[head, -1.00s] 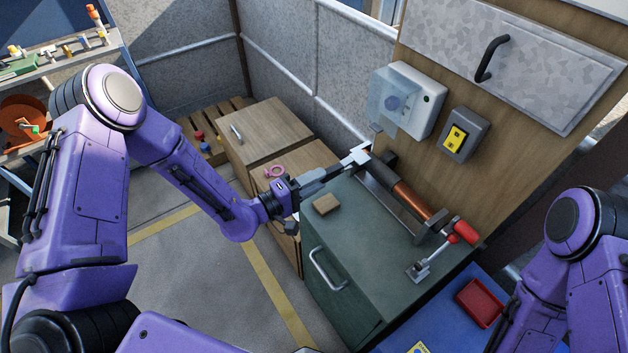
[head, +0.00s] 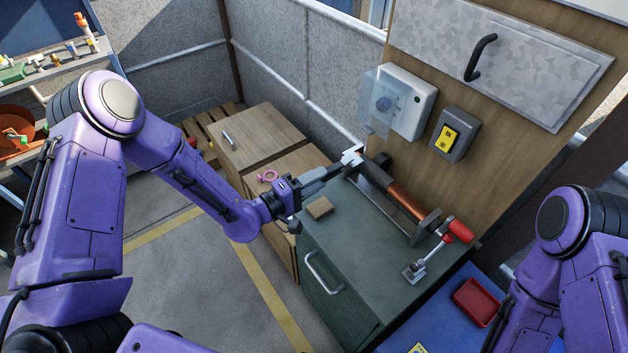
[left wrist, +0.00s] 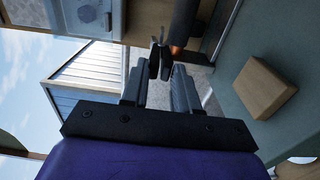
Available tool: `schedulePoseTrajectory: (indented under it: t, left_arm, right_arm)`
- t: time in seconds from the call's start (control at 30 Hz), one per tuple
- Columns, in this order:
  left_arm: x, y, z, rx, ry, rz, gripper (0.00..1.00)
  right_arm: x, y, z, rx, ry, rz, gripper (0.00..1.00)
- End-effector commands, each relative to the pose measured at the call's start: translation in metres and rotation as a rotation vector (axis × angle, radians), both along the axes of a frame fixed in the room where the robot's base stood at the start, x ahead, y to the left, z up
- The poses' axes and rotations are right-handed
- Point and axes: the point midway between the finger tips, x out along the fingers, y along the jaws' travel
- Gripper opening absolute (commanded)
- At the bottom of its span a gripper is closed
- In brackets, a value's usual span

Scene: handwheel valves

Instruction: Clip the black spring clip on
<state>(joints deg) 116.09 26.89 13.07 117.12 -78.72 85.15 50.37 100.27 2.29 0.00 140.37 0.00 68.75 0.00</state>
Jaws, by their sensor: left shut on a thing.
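My left gripper (head: 343,163) reaches to the far end of the pipe on the green cabinet. It is shut on a small black thing, which looks like the black spring clip (left wrist: 155,62), between its fingertips in the left wrist view. The copper pipe (head: 405,203) has a black sleeve (head: 375,175) on its far part; the sleeve also shows in the left wrist view (left wrist: 184,20). The clip is close to the pipe's end; I cannot tell whether it touches or grips it. My right arm shows at the right edge, but its gripper is out of view.
The pipe lies in a metal holder on the green cabinet (head: 345,245). A red-handled toggle clamp (head: 458,231) stands at its near end. A wooden block (head: 320,208) lies near the cabinet's left edge. A wall box (head: 405,100) and yellow switch (head: 447,138) are behind. A red tray (head: 474,300) sits at right.

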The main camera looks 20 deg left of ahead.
Motion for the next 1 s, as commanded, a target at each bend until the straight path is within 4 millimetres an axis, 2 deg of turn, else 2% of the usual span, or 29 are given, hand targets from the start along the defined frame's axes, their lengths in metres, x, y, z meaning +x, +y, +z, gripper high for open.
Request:
schedulePoseTrajectory:
  t: [0.03,0.07,0.1,0.13,0.47,0.57,0.83,1.0]
  left_arm:
    - [0.000,0.000,0.000,0.000,0.000,0.000,0.20]
    - [0.000,0.000,0.000,0.000,0.000,0.000,0.39]
    - [0.000,0.000,0.000,0.000,0.000,0.000,0.52]
    - [0.000,0.000,0.000,0.000,0.000,0.000,0.59]
    - [-0.003,0.003,-0.001,0.000,0.000,0.001,0.59]
    - [-0.015,0.013,-0.002,-0.001,0.001,0.002,0.59]
    - [-0.065,0.051,-0.002,-0.004,0.000,0.004,0.59]
    - [-0.081,0.064,0.000,-0.001,-0.001,0.001,0.59]
  right_arm:
    - [0.000,0.000,0.000,0.000,0.000,0.000,0.43]
    - [0.000,0.000,0.000,0.000,0.000,0.000,0.43]
    - [0.000,0.000,0.000,0.000,0.000,0.000,0.43]
    - [0.000,0.000,0.000,0.000,0.000,0.000,0.43]
    - [0.000,0.000,-0.002,0.000,0.000,0.000,0.43]
    - [0.000,0.000,-0.008,0.000,0.000,0.000,0.43]
    - [0.000,0.000,-0.022,0.000,0.000,0.000,0.43]
    - [0.000,0.000,-0.023,0.000,0.000,0.000,0.43]
